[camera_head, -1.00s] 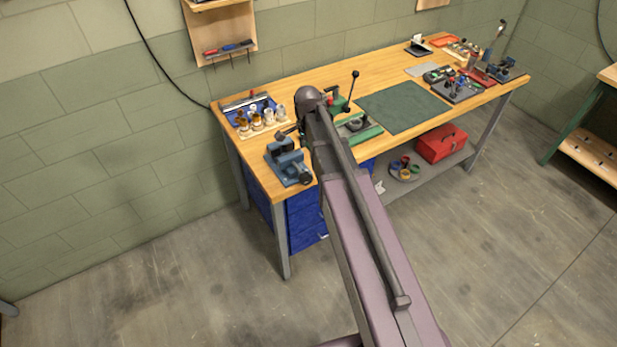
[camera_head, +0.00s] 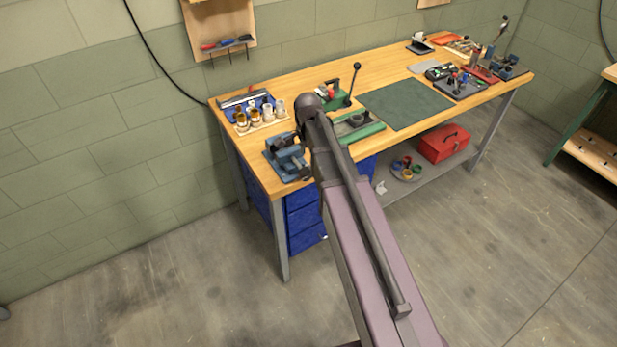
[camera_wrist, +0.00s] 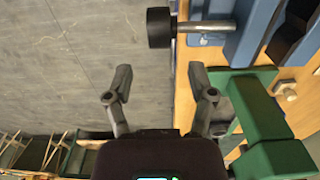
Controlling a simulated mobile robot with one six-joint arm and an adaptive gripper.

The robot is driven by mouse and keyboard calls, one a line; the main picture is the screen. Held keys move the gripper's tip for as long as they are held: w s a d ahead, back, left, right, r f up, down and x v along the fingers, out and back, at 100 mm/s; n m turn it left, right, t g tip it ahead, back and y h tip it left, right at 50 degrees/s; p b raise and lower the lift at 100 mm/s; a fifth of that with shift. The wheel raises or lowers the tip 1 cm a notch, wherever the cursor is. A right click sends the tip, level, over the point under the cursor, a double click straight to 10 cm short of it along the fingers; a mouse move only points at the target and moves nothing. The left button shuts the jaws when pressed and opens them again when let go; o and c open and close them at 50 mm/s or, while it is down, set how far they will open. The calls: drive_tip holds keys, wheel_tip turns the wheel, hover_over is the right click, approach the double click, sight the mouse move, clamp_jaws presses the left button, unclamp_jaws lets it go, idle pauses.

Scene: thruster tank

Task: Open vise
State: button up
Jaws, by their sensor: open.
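The blue vise (camera_head: 280,160) stands on the front left corner of the wooden workbench in the head view. In the wrist view part of its blue body (camera_wrist: 265,30) shows at the upper right. A bright screw rod (camera_wrist: 208,26) sticks out of it to the left and ends in a dark round knob (camera_wrist: 161,28). My gripper (camera_wrist: 160,85) is open and empty, its two fingers apart below the knob in the picture and not touching it. In the head view my arm hides most of the gripper. The vise's jaw gap cannot be judged.
A green tool (camera_wrist: 262,110) lies close to the right finger in the wrist view. On the workbench (camera_head: 380,75) are a green lever press (camera_head: 333,98), a bottle rack (camera_head: 262,120) and a dark green mat (camera_head: 405,104). Open floor (camera_wrist: 60,70) lies left of the knob.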

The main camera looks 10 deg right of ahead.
sight(308, 168)
drive_tip(key=shift+f+b, duration=3.8)
drive_tip(key=shift+f, duration=0.3)
drive_tip(key=c, duration=1)
